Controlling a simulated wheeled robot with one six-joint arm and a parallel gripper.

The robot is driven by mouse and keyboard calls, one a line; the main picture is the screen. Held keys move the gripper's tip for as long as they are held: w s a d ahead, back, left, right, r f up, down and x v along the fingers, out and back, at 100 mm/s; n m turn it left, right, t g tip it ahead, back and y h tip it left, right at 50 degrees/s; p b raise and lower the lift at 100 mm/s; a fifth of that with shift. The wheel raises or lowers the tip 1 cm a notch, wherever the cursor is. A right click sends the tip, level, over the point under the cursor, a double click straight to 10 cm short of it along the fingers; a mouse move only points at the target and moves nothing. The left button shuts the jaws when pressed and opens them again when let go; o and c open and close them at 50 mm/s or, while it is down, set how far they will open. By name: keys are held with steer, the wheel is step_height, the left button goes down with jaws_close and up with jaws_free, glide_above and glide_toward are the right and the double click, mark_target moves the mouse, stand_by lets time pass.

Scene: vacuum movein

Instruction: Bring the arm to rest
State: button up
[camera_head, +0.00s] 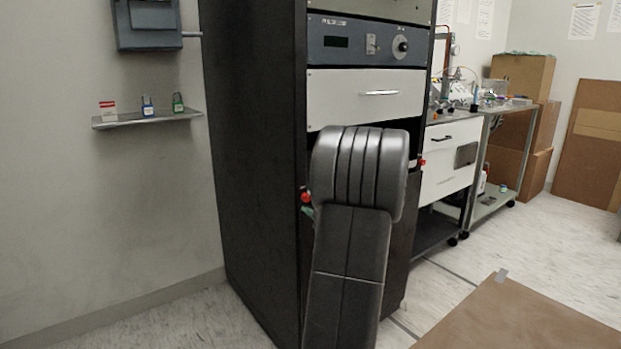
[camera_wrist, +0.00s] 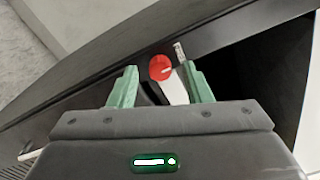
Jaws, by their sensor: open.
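My arm stands upright in front of the tall black rack (camera_head: 250,150) in the head view. Most of my gripper is hidden behind the arm there; a bit of green finger shows at the rack's front left edge. In the wrist view my gripper (camera_wrist: 161,67) is open, its two green fingers apart. A round red knob (camera_wrist: 159,68) appears between and just beyond the fingertips. It also shows in the head view (camera_head: 306,197). I cannot tell whether a finger touches it. A small metallic piece (camera_wrist: 180,52) appears by the right fingertip.
The rack holds a blue-grey instrument panel (camera_head: 365,45) and a white drawer (camera_head: 365,95) with a handle. A wall shelf (camera_head: 148,119) carries small padlock-like items below a grey box (camera_head: 148,25). Lab carts and cardboard boxes (camera_head: 525,75) stand right. Floor shows at right.

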steer(key=m+p, duration=1.5)
steer(key=p, duration=1.2)
steer(key=shift+r, duration=0.1)
steer(key=shift+m, duration=0.4)
